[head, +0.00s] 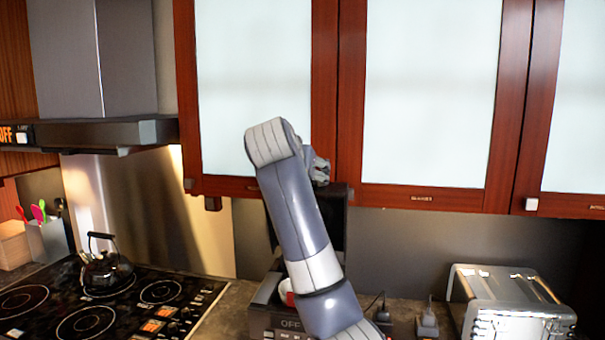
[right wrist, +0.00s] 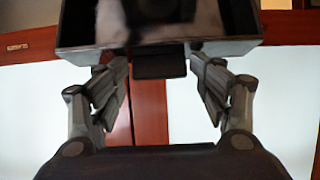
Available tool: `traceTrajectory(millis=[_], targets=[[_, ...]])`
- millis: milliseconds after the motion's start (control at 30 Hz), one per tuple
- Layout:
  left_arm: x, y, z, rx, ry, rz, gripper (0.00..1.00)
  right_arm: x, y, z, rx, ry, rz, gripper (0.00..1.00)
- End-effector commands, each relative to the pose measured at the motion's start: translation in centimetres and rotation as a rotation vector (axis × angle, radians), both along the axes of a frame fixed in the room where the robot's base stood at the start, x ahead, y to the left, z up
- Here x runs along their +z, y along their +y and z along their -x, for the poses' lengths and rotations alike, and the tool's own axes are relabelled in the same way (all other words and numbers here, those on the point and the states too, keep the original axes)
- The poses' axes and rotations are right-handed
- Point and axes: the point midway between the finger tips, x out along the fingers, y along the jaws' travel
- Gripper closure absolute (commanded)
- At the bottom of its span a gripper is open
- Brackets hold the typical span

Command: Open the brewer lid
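The brewer (head: 262,318) stands on the counter behind my right arm, with an "OFF" label on its front and a red and white cup (head: 286,292) in it. Its dark upper part (head: 338,215) rises to the cabinet's lower edge; the arm covers much of it, and I cannot tell the lid's angle. My right gripper (head: 319,170) is at that top, partly hidden by the arm. In the right wrist view, its fingers (right wrist: 159,76) are spread on either side of a small black tab (right wrist: 160,65) below a dark box-like part (right wrist: 85,28). I cannot tell whether they touch it. My left gripper is out of view.
Wall cabinets (head: 430,100) with frosted doors hang close above the brewer and gripper. A toaster (head: 510,300) stands to the right. A stove (head: 110,305) with a black kettle (head: 105,270) is to the left, under a range hood (head: 95,133).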

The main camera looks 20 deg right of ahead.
Motion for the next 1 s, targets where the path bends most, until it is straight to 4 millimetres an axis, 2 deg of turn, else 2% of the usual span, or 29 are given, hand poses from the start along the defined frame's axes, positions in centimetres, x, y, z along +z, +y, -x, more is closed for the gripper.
traceTrajectory(millis=[267, 367, 700, 800, 1000], targets=[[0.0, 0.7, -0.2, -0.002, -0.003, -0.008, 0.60, 0.3, 0.4, 0.5, 0.001, -0.001, 0.000, 0.33], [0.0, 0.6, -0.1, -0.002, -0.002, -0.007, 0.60, 0.9, 1.1, 1.6, 0.001, -0.005, 0.000, 0.33], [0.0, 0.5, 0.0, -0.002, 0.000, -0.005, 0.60, 3.8, 4.9, 7.0, 0.003, -0.005, 0.000, 0.33], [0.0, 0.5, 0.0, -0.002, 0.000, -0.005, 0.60, 4.3, 5.6, 8.2, 0.001, -0.003, 0.001, 0.33], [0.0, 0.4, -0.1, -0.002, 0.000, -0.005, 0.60, 4.8, 6.2, 9.2, 0.001, -0.002, -0.001, 0.33]])
